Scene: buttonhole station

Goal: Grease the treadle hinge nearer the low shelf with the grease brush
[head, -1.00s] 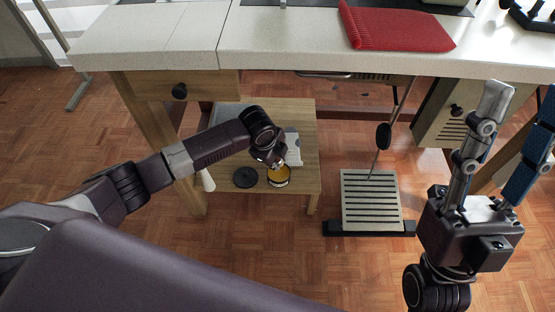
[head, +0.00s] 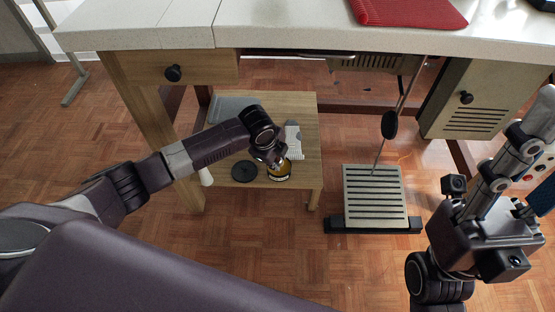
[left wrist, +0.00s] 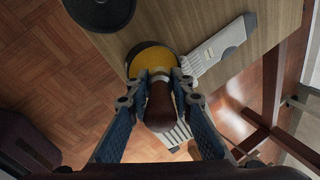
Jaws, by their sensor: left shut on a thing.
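My left gripper (head: 272,158) is shut on the brown handle of the grease brush (left wrist: 160,108), over the low wooden shelf (head: 306,108). Below it stands an open tin of yellow grease (head: 281,174), which also shows in the left wrist view (left wrist: 150,60). The brush's tip is hidden, so I cannot tell whether it touches the grease. The treadle (head: 375,197) is a slatted plate on the floor right of the shelf. Its hinge nearer the shelf (head: 333,226) is the dark block at its left end. My right gripper (head: 535,160) is open, at the right edge.
A black round lid (head: 244,171) lies left of the tin. A pale ribbed item (head: 293,138) and a grey tray (head: 234,108) lie behind. The worktable (head: 290,35) overhangs the shelf and treadle. A rod with a black knob (head: 389,125) rises from the treadle. Floor between shelf and treadle is clear.

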